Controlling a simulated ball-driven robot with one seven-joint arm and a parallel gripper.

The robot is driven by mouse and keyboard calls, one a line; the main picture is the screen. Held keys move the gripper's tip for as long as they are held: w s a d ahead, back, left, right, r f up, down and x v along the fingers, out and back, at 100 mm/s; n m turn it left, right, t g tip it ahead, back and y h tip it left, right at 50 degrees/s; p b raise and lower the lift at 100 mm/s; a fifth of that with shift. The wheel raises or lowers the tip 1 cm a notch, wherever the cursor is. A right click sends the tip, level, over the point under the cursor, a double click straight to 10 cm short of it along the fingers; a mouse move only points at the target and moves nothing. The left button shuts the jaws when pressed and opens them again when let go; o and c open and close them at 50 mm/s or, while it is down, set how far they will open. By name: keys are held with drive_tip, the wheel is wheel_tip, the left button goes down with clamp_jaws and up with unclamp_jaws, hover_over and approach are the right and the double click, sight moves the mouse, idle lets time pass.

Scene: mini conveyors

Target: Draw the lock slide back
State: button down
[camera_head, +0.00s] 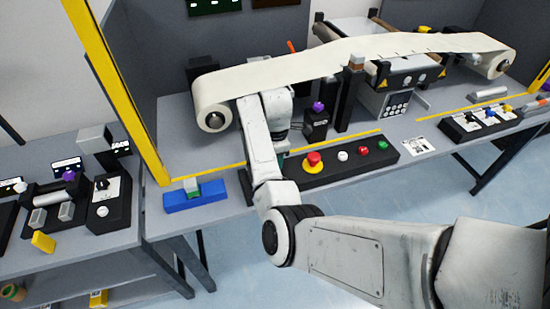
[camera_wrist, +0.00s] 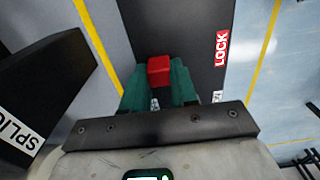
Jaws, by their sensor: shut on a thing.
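In the wrist view a red block-shaped knob (camera_wrist: 159,70) sits on a black panel (camera_wrist: 185,30). A red label reading LOCK (camera_wrist: 221,48) is on the panel to the right of the knob. My gripper (camera_wrist: 159,88) has two teal fingers, one on each side of the knob, and is shut on it. A small white label beside the right finger is partly hidden. In the head view my arm covers the knob and most of the gripper; a dark edge of the panel (camera_head: 245,187) shows left of the arm.
A black button panel (camera_head: 350,162) with a red mushroom button is right of my arm. A blue block (camera_head: 178,203) lies to the left near the table edge. A cream belt (camera_head: 300,68) spans above. The wrist view shows a black part labelled SPLIC (camera_wrist: 45,70) at left.

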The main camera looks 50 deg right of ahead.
drive_tip(key=c, duration=1.1)
unclamp_jaws()
drive_tip(key=shift+d+r, duration=0.25)
drive_tip(key=shift+d, duration=0.15)
drive_tip(key=shift+c, duration=0.2)
drive_tip(key=shift+o, duration=1.3)
drive_tip(key=shift+s+a+f, duration=0.1)
drive_tip(key=shift+a+f, duration=0.05)
drive_tip(key=shift+f, duration=0.05)
drive_tip(key=shift+r, duration=0.1)
wheel_tip(320, 180, up, 11)
drive_tip(key=shift+f, duration=0.2)
drive_tip(key=s+f+m, duration=0.1)
drive_tip(key=s+f, duration=0.1)
drive_tip(key=s+a+f+m+h, duration=0.1)
drive_tip(key=s+f, duration=0.1)
drive_tip(key=s+a+f+m, duration=0.1)
drive_tip(key=s+f, duration=0.1)
drive_tip(key=shift+s+a+f+m+h, duration=0.1)
drive_tip(key=shift+s+f+m+h, duration=0.1)
drive_tip(key=shift+s+m+h, duration=0.15)
drive_tip(key=s+a+f+m, duration=0.3)
drive_tip(key=s+a+m, duration=0.1)
drive_tip(key=s+a, duration=0.5)
drive_tip(key=s+a+f+m+t+y, duration=0.1)
drive_tip(key=s+a+f+m, duration=0.3)
drive_tip(key=s+a, duration=0.5)
drive_tip(key=shift+s, duration=1.15)
